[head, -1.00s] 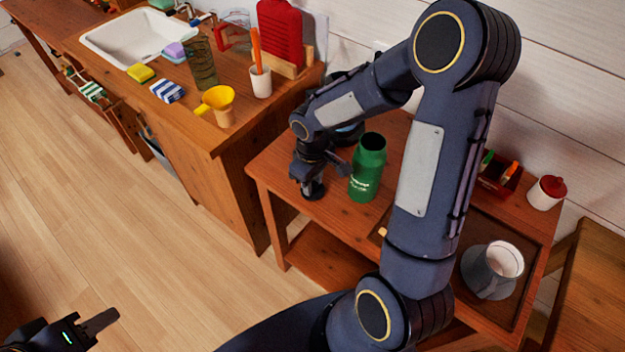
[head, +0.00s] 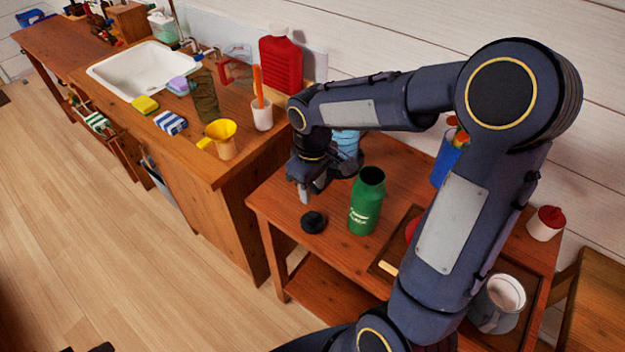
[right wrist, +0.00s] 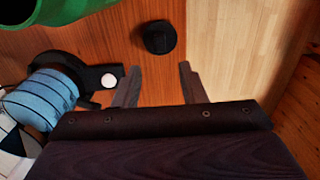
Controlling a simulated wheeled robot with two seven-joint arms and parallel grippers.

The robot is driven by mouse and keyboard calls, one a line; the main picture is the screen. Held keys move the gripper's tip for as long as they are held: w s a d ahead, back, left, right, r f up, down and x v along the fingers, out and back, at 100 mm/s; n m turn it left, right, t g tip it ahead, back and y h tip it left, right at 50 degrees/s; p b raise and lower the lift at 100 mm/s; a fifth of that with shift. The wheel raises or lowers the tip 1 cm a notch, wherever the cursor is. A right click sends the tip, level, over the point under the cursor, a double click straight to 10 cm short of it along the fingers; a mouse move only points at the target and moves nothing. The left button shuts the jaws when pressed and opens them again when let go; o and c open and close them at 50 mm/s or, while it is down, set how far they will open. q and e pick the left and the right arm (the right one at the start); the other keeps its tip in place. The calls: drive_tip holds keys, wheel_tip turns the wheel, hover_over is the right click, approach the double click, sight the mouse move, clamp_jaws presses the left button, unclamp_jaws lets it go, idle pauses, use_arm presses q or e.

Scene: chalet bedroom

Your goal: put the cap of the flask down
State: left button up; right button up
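The black cap (head: 313,222) of the flask lies on the small wooden table (head: 270,192), near its left front corner. It also shows in the right wrist view (right wrist: 159,37), apart from the fingers. The green flask (head: 366,203) stands upright and open to the right of the cap. My right gripper (head: 312,194) is above the table, behind the cap. In the right wrist view the gripper (right wrist: 160,84) has its fingers spread with nothing between them. My left gripper shows only as a dark sliver at the bottom left edge of the head view, its fingers mostly cut off.
A blue patterned object (head: 347,143) stands close behind my right gripper. A grey mug (head: 497,303), a tray and a white pot with a red lid (head: 545,222) are on the table's right side. The counter with the sink (head: 143,70) and a yellow funnel (head: 221,131) is at left.

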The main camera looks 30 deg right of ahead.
drive_tip(key=s+a+r+m+t+y, duration=0.2)
drive_tip(key=s+r+m, duration=0.1)
drive_tip(key=s, duration=0.5)
drive_tip(key=s+a+r+m+t+y, duration=0.1)
drive_tip(key=s+a+r+m+t, duration=0.1)
drive_tip(key=s, duration=0.7)
drive_tip(key=shift+r+m+t+y, duration=0.4)
drive_tip(key=shift+r+m+t, duration=0.2)
drive_tip(key=shift+r+t, duration=0.3)
drive_tip(key=shift+r, duration=0.1)
